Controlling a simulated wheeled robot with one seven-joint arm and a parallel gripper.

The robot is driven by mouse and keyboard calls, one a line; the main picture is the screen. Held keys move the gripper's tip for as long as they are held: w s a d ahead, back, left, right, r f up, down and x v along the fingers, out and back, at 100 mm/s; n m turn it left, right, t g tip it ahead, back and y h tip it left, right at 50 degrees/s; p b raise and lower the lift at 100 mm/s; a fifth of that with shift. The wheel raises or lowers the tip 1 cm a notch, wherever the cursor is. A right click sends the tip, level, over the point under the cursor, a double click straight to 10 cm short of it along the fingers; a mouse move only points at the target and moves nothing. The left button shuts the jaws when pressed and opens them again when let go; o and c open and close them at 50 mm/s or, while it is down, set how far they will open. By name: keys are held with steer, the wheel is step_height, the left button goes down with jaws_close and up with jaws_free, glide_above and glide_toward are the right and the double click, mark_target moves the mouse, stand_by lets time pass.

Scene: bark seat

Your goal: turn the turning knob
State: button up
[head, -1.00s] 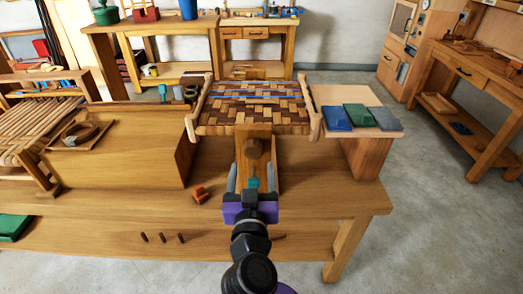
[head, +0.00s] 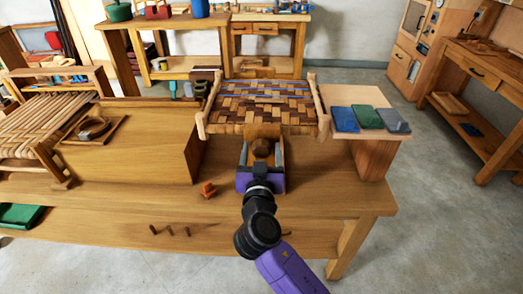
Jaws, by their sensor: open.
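The turning knob (head: 262,147) is a dark brown wooden knob on a wooden block (head: 265,130) at the front of the bark seat. The woven bark seat (head: 265,100), a checker of light and dark strips on a wooden frame, stands on the workbench behind it. My gripper (head: 262,160) is open, with one finger on the left and one on the right of the knob. I cannot tell whether the fingers touch it. My purple gripper body hides the area just in front of the knob.
The workbench (head: 330,230) carries a large wooden box (head: 130,150) on the left and a small orange-brown piece (head: 208,190). A side board (head: 350,97) on the right holds blue, green and grey folded pieces. The bench top at the front right is clear.

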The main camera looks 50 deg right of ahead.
steer(key=c, duration=1.4)
